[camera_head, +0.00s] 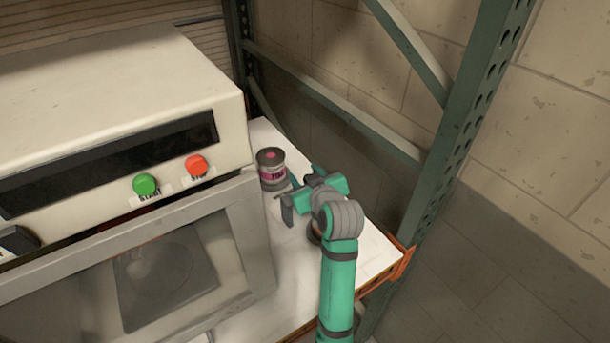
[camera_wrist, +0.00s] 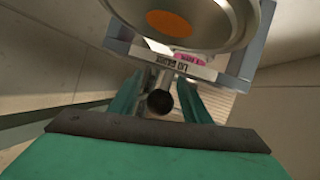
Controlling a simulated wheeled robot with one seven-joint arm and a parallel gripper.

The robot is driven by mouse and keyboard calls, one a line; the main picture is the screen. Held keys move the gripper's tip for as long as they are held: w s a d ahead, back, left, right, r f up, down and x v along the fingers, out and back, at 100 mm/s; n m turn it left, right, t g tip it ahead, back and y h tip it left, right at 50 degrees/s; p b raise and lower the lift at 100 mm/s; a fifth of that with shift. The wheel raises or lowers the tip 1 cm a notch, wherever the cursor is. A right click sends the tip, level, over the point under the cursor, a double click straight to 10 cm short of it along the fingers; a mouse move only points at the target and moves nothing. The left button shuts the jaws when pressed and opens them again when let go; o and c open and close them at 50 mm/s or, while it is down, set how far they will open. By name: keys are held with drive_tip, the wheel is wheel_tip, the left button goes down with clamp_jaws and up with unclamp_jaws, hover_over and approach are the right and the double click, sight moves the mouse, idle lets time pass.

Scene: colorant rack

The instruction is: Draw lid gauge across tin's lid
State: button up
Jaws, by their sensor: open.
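In the head view a tin (camera_head: 271,170) with a dark lid and a pink label stands upright on the white shelf. My gripper (camera_head: 296,196) is in front of it to the right, apart from it, with fingers spread. In the wrist view the lid gauge (camera_wrist: 172,60) shows its lettered plate and a rod with a dark round end between my open fingers (camera_wrist: 160,88); contact with it cannot be told. A large round metal face with an orange centre (camera_wrist: 172,22) fills the top of that view. Which tin it belongs to is unclear. The gauge is hard to make out in the head view.
A cream machine (camera_head: 120,110) with green and red buttons stands close on the left. A green rack post (camera_head: 460,130) rises on the right. An orange shelf edge (camera_head: 402,265) borders the shelf.

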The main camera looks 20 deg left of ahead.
drive_tip(key=shift+c, duration=0.6)
clamp_jaws()
drive_tip(key=s+d, duration=0.2)
drive_tip(key=d, duration=0.1)
drive_tip(key=s+d, duration=0.2)
drive_tip(key=d, duration=0.1)
drive_tip(key=s+d, duration=0.2)
drive_tip(key=d, duration=0.1)
drive_tip(key=shift+s+d, duration=0.15)
drive_tip(key=shift+s, duration=0.2)
drive_tip(key=shift+s+d, duration=0.15)
drive_tip(key=shift+s, duration=0.2)
drive_tip(key=shift+o, duration=0.6)
unclamp_jaws()
drive_tip(key=shift+a, duration=0.2)
drive_tip(key=shift+d, duration=0.1)
